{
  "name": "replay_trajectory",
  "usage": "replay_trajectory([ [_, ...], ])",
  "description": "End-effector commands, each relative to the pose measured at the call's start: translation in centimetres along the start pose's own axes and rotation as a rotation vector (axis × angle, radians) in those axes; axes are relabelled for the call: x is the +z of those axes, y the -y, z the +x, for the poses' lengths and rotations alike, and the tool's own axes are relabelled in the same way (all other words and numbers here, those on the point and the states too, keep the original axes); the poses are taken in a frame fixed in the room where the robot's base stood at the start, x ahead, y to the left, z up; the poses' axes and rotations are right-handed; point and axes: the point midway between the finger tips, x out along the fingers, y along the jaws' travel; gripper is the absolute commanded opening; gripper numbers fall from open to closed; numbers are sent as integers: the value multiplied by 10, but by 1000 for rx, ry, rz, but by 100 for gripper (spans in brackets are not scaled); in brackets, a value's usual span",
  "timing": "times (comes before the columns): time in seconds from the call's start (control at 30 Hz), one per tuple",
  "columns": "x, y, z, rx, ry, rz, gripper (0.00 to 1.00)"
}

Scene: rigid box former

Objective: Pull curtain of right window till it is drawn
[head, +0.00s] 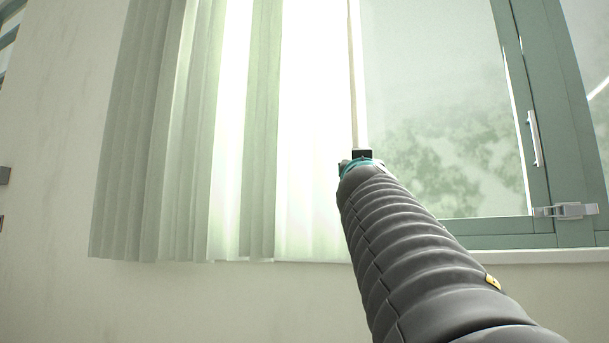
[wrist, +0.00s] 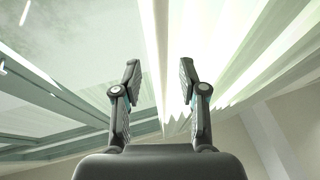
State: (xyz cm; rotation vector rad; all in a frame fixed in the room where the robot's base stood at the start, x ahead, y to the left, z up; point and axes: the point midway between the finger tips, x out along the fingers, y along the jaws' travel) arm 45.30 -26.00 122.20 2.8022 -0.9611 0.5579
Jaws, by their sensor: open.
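The pale green pleated curtain (head: 262,130) hangs over the left part of the window (head: 430,100), and its free edge runs down just above my gripper (head: 358,156). My arm hides most of the gripper in the head view. In the wrist view my gripper (wrist: 160,75) is open, with its two fingers apart. The curtain (wrist: 215,55) rises behind and to the right of the fingers. Its bright edge shows in the gap between them, but I cannot tell whether either finger touches it. The glass right of the edge is uncovered.
A green window frame (head: 545,120) with a white handle (head: 533,138) and a metal latch (head: 567,211) stands to the right. The pale sill (head: 540,257) runs below it. A bare wall (head: 60,150) lies to the left.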

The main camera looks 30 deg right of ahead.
Motion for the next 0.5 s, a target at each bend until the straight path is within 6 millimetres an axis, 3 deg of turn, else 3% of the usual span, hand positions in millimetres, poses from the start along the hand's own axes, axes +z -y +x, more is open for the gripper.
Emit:
replay_trajectory([
  [0.3, -1, 0, -43, 0, -1, 0, 42],
  [0.5, 0, 0, -54, 0, -1, -1, 42],
])
